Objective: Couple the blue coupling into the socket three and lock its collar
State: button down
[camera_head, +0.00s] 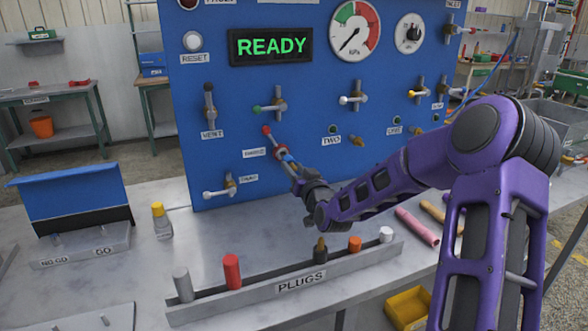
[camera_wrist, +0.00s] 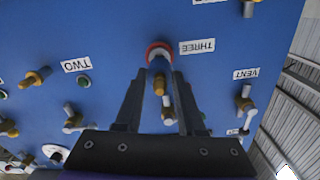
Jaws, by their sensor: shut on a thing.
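My gripper (camera_head: 289,163) reaches to the blue panel near the label THREE (camera_head: 253,153). It is shut on a small part with blue on it, which I take for the blue coupling (camera_head: 286,157); the fingers hide most of it. Socket three shows in the wrist view as a red ring (camera_wrist: 158,47) with a pale middle, straight beyond the fingertips (camera_wrist: 161,72). A brass-coloured part (camera_wrist: 160,84) shows between the fingers. The held part is at or very close to the socket; I cannot tell whether it is seated or how its collar stands.
A PLUGS rack (camera_head: 300,284) with several plugs stands on the bench below my arm. The READY display (camera_head: 271,46) is lit green.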

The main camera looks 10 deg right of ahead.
aim_at(289, 162)
jog(key=shift+w+a, duration=0.15)
jog(key=shift+w, duration=0.65)
jog(key=shift+w+a, duration=0.15)
jog(key=shift+w, duration=0.65)
dwell(2.6)
jog(key=shift+w+r, duration=0.1)
dwell(0.4)
jog(key=shift+c, duration=2.2)
grip_release()
jog(key=shift+w, duration=0.1)
jog(key=shift+s+d, duration=0.25)
jog(key=shift+s, duration=1)
jog(key=shift+s+d, duration=0.25)
jog(key=shift+s, duration=0.95)
jog(key=shift+s+d, duration=0.25)
jog(key=shift+s, duration=1)
